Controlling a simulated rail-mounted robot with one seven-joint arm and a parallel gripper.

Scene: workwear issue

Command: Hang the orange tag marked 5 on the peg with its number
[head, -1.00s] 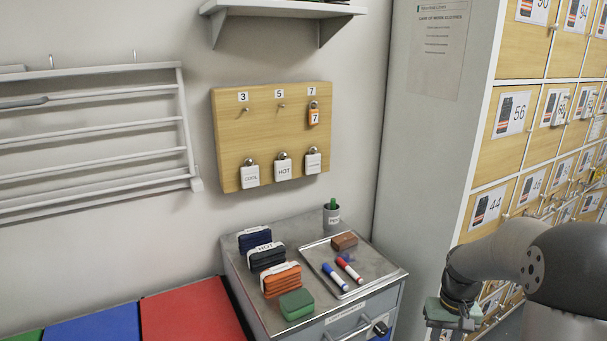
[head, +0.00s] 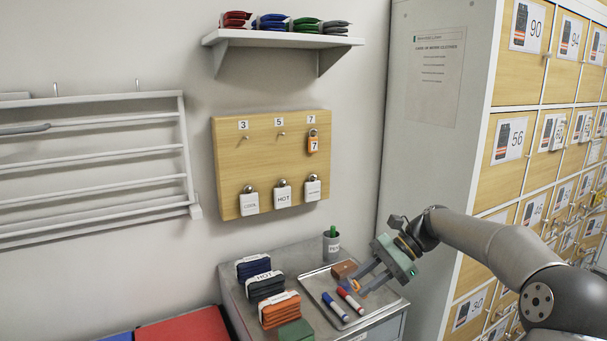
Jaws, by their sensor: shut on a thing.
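My gripper (head: 357,285) is low over the right part of the metal tray, fingers pointing down and left. It is shut on a small orange thing, the orange tag (head: 353,287), close to the red marker; its number cannot be read at this size. The wooden peg board (head: 230,165) hangs on the wall above. The peg under the label 5 (head: 281,134) is bare, at the top middle. The peg under 3 (head: 243,138) is bare too. An orange tag marked 7 (head: 313,144) hangs on the peg under 7.
White tags (head: 284,195) hang in the board's lower row. The tray (head: 317,294) holds a blue marker (head: 334,306), a red marker (head: 350,301) and a brown block (head: 343,269). A pen cup (head: 331,247) stands behind. A shelf (head: 280,39) juts out above the board; lockers (head: 511,170) stand right.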

